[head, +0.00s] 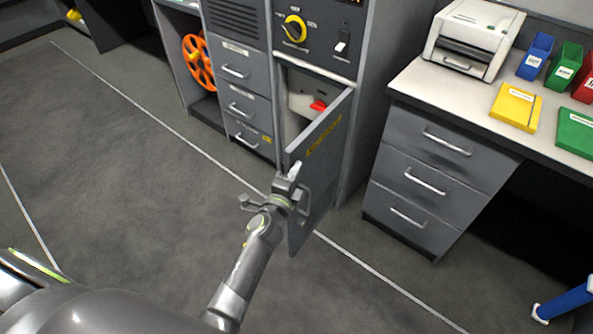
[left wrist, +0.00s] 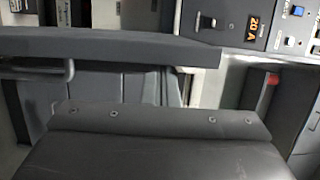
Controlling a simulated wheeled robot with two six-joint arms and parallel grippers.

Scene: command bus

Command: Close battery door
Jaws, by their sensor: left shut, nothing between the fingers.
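The battery door (head: 322,150) is a grey panel with a yellow label, standing open on the cabinet in the head view. Its compartment shows a pale unit (head: 300,103) with a red switch (head: 318,105). My left gripper (head: 293,172) is shut and empty. It overlaps the door's near free edge in the head view; whether it touches the door is unclear. In the left wrist view a long grey panel edge (left wrist: 110,52), probably the door, crosses in front of the camera, and a red part (left wrist: 272,80) shows at right. My right gripper is out of view.
A column of closed drawers (head: 240,105) stands left of the compartment. A control panel with a yellow knob (head: 295,29) is above it. A desk drawer unit (head: 425,175) stands to the right. The carpeted floor (head: 130,160) at left is clear. A blue cylinder (head: 566,302) is at lower right.

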